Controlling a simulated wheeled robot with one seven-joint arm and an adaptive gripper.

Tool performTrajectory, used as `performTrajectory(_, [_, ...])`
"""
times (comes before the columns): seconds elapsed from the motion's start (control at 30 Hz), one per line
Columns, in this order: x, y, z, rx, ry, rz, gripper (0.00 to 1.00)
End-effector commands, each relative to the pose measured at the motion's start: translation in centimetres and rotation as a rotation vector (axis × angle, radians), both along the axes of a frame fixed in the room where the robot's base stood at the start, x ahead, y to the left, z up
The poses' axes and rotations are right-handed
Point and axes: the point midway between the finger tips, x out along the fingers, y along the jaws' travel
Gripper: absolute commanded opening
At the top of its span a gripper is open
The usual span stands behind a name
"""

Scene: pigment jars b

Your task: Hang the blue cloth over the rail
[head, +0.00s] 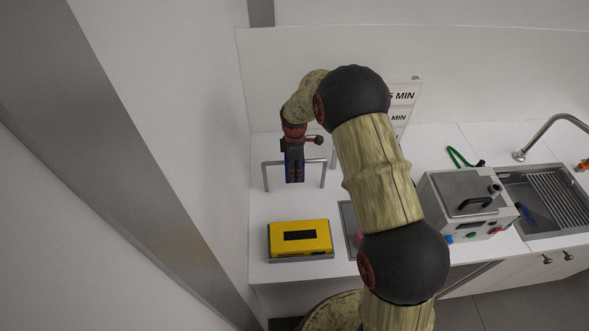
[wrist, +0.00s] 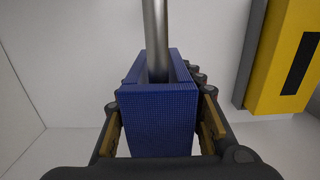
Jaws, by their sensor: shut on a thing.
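The blue cloth (wrist: 160,115) is folded, with two upright sides, and sits between the fingers of my gripper (wrist: 160,128). In the head view my gripper (head: 295,165) points down at the middle of the rail, and a little of the cloth (head: 289,172) shows around the fingers. The grey metal rail (head: 272,162) stands on the counter as a low frame with two posts. In the wrist view the rail (wrist: 155,35) runs in from the top and ends from sight between the cloth's two sides. I cannot tell whether the cloth rests on it.
A yellow box (head: 318,229) sits on a grey base in front of the rail. A grey machine (head: 465,205), a sink (head: 530,215) and a tap (head: 550,128) are to the right. A sign (head: 404,97) stands behind my arm. The wall is close on the left.

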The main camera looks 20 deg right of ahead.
Motion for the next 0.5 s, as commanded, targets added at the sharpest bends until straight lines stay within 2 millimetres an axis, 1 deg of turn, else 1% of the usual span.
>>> performTrajectory(0.37, [0.02, 0.00, -0.18, 0.000, -0.001, 0.000, 0.08])
performTrajectory(0.4, [0.02, 0.01, -0.18, 0.000, -0.001, 0.000, 0.39])
performTrajectory(0.5, [0.02, 0.00, -0.18, 0.000, -0.001, 0.000, 0.45])
